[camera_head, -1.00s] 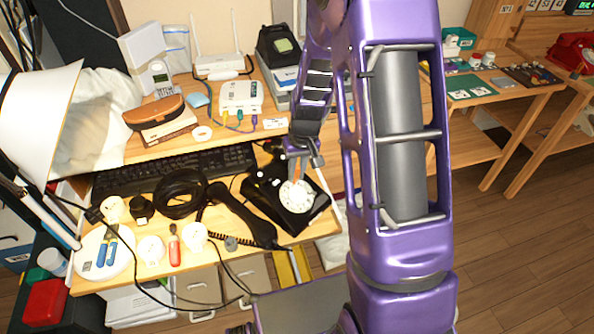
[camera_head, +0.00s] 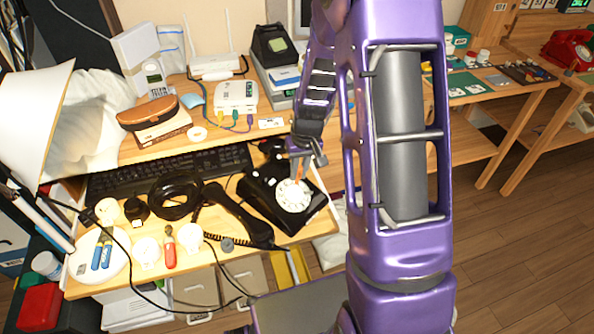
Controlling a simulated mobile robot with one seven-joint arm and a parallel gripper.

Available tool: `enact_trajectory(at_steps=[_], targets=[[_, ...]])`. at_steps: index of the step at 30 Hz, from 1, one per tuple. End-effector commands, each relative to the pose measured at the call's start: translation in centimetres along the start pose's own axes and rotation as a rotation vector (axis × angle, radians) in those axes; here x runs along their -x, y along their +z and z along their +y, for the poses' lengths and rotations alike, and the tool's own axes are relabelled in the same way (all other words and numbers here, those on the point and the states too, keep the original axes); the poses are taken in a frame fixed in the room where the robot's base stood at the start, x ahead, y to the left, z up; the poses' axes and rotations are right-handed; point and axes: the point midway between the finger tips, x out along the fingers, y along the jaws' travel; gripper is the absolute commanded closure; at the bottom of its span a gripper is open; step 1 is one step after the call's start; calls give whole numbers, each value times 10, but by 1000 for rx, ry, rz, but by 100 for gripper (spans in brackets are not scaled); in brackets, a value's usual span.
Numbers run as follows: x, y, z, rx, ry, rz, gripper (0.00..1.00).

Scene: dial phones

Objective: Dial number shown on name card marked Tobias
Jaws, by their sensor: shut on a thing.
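The black rotary phone (camera_head: 264,203) with a white round dial (camera_head: 293,196) stands near the front right of the cluttered desk. Its black handset (camera_head: 239,216) lies off the cradle, left of the body. My gripper (camera_head: 304,166) is just above the far side of the dial, shut on a thin orange stick (camera_head: 304,175) pointing down at the dial. Whether the tip touches the dial is too small to tell. A small white card (camera_head: 271,123) lies on the desk behind the phone; its writing cannot be read, and I make out no name Tobias.
A black keyboard (camera_head: 170,172), a coiled black cable (camera_head: 176,194) and small tools crowd the desk left of the phone. A white box with cables (camera_head: 236,97) stands behind. A red phone (camera_head: 571,50) sits on a table at far right. My arm hides the middle right.

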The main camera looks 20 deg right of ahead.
Motion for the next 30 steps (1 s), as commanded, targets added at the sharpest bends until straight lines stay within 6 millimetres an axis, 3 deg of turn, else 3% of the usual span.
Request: enact_trajectory(at_steps=[30], targets=[[-5, 13, 15, -1, 0, 0, 100]])
